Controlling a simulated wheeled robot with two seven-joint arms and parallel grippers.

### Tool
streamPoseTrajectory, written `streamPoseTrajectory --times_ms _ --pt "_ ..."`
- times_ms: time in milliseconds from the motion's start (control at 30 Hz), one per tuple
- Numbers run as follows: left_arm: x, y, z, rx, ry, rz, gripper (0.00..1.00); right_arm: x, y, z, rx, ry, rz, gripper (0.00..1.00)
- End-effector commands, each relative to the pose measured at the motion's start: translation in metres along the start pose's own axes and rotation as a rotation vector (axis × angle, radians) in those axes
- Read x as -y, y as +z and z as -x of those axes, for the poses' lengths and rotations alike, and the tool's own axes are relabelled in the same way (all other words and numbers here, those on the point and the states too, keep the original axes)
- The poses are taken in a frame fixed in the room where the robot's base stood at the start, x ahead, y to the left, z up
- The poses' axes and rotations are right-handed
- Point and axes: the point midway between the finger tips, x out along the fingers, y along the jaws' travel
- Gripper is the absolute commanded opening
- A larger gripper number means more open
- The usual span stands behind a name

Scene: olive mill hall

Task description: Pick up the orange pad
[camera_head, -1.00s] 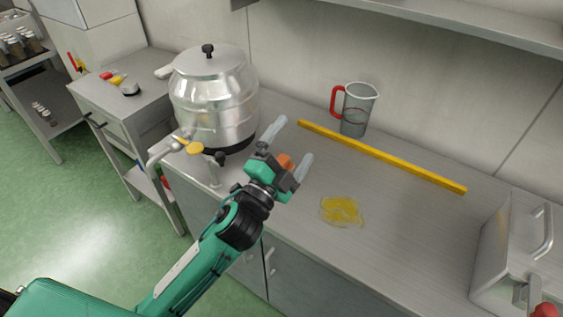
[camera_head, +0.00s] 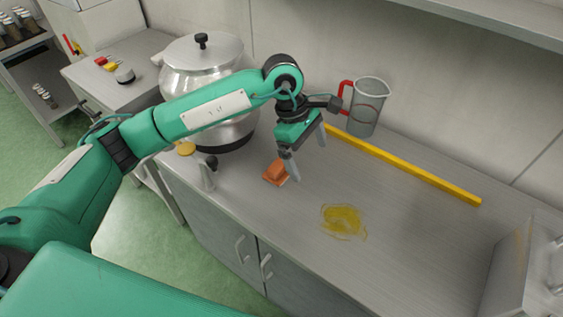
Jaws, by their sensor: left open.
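The orange pad (camera_head: 275,173) lies on the steel counter (camera_head: 410,225), near its front edge and right of the metal vessel. My left gripper (camera_head: 308,162) is above the counter with its fingers pointing down. It is open and holds nothing. In the picture its near fingertip is close to the pad's right side and overlaps it slightly; I cannot tell whether they touch. My right gripper does not show.
A steel vessel (camera_head: 205,68) stands behind my left arm. A measuring jug (camera_head: 366,108) with a red handle stands at the back. A yellow bar (camera_head: 405,165) lies along the counter. A yellow spill (camera_head: 343,221) lies right of the pad. A metal box (camera_head: 525,265) is at far right.

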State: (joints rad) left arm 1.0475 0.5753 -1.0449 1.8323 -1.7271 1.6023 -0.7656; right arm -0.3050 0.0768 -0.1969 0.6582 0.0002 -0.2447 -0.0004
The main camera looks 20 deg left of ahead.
Motion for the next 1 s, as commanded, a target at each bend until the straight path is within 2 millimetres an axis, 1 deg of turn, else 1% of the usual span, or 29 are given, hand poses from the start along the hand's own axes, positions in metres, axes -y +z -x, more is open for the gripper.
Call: streamPoseTrajectory --times_ms 33,100,200,300,367,467,600,700,867,1000 --pt "-0.004 -0.020 0.011 -0.099 -0.003 -0.004 1.00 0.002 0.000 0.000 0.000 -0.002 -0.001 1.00" --pt "-0.007 -0.043 0.024 -0.206 -0.014 -0.006 1.00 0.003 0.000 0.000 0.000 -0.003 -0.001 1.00" --pt "-0.008 -0.063 0.037 -0.304 -0.028 -0.002 1.00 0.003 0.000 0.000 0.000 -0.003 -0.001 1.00" --pt "-0.008 -0.073 0.039 -0.347 -0.038 0.001 1.00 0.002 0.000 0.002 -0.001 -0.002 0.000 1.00" --pt "-0.007 -0.077 0.033 -0.354 -0.041 0.002 1.00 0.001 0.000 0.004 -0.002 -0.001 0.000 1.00" --pt "-0.006 -0.083 0.015 -0.354 -0.043 0.003 1.00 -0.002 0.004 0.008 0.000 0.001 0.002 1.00" --pt "-0.004 -0.092 -0.011 -0.351 -0.042 0.002 1.00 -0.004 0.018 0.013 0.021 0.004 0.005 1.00" --pt "-0.005 -0.098 -0.025 -0.350 -0.040 0.003 1.00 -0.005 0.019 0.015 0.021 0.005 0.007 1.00" --pt "-0.005 -0.102 -0.036 -0.351 -0.037 0.001 1.00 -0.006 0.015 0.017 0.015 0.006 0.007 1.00" --pt "-0.002 -0.106 -0.045 -0.350 -0.041 0.002 1.00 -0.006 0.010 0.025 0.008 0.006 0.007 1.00"
